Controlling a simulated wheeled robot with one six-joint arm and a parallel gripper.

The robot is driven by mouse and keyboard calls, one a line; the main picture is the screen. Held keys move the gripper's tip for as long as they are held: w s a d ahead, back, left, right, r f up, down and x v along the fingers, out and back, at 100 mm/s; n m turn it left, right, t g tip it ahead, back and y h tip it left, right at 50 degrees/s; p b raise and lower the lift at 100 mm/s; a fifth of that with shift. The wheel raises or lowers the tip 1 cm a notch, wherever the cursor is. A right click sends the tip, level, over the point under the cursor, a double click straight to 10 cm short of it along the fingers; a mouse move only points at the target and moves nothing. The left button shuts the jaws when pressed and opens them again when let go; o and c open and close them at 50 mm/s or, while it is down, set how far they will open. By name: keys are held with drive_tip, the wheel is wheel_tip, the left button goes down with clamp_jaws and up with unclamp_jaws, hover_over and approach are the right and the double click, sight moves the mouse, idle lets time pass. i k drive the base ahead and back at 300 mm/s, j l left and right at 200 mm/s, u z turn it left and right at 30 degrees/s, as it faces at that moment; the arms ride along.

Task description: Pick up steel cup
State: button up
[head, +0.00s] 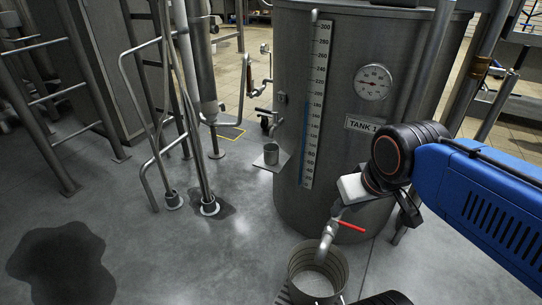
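A small steel cup (271,154) stands upright on a small grey shelf (271,166) at the left side of the large steel tank. The arm end with my gripper (353,189) is in front of the tank, to the right of the cup and apart from it. A white block shows at the end of the black wrist. The fingers cannot be made out clearly, so I cannot tell whether they are open or shut.
The tank (340,110) fills the middle, with a gauge (373,82) and level scale. A red-handled valve (347,226) hangs over a ribbed bucket (307,258). Steel ladder rails (160,110) stand left. A dark wet patch (62,264) marks the floor.

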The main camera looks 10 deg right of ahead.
sight(271, 150)
drive_tip(key=k+j, duration=0.1)
drive_tip(key=j, duration=0.25)
drive_tip(key=k+j, duration=0.1)
drive_tip(key=j, duration=0.25)
drive_tip(key=k+j+z, duration=0.1)
drive_tip(key=j, duration=0.25)
drive_tip(key=i+j, duration=0.1)
drive_tip(key=j, duration=0.3)
drive_tip(key=i+j+z, duration=0.1)
drive_tip(key=j, duration=0.25)
drive_tip(key=i+j, duration=0.1)
drive_tip(key=j, duration=0.3)
drive_tip(key=i+j, duration=0.1)
drive_tip(key=j, duration=0.3)
drive_tip(key=i+j+z, duration=0.15)
drive_tip(key=i+j, duration=0.6)
drive_tip(key=i+l, duration=0.05)
drive_tip(key=i, duration=0.05)
